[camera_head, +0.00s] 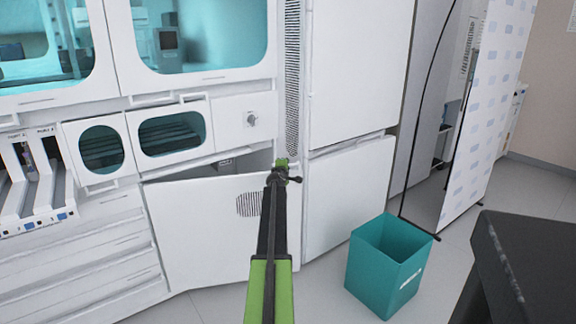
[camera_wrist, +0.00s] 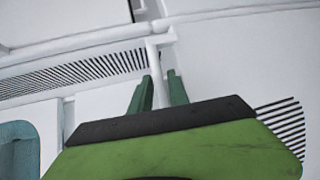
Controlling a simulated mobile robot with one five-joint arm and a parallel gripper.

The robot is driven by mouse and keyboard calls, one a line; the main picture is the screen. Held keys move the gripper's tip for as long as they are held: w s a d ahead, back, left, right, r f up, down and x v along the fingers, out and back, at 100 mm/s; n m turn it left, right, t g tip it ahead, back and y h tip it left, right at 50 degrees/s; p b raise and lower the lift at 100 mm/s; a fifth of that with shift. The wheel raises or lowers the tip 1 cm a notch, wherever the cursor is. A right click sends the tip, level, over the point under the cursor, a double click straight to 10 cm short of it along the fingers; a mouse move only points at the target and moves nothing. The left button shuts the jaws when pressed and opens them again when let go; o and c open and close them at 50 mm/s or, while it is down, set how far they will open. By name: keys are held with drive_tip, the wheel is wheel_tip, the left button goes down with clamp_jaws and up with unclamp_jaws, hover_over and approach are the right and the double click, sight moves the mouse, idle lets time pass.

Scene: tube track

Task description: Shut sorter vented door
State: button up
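The vented door (camera_head: 205,235) is a white lower panel with a round patch of vent slots. It stands ajar in the head view, with a dark gap above its top edge. My gripper (camera_head: 285,172) is at the door's upper right. In the wrist view my gripper (camera_wrist: 161,82) has its two green fingers apart, on either side of a white handle bar (camera_wrist: 158,62). The bar runs down between the fingers; firm contact on both sides does not show. Vent slots (camera_wrist: 285,125) show at the right of that view.
The white sorter cabinet (camera_head: 230,112) has windowed compartments above the door and drawers (camera_head: 100,250) at its left. A tall white cabinet (camera_head: 350,190) stands at right. A teal bin (camera_head: 385,275) stands on the floor right of my arm. A dark table edge (camera_head: 505,270) is at far right.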

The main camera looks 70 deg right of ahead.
drive_tip(key=p+v, duration=0.2)
drive_tip(key=v, duration=1.5)
drive_tip(key=shift+p, duration=0.4)
drive_tip(key=shift+d+r, duration=0.1)
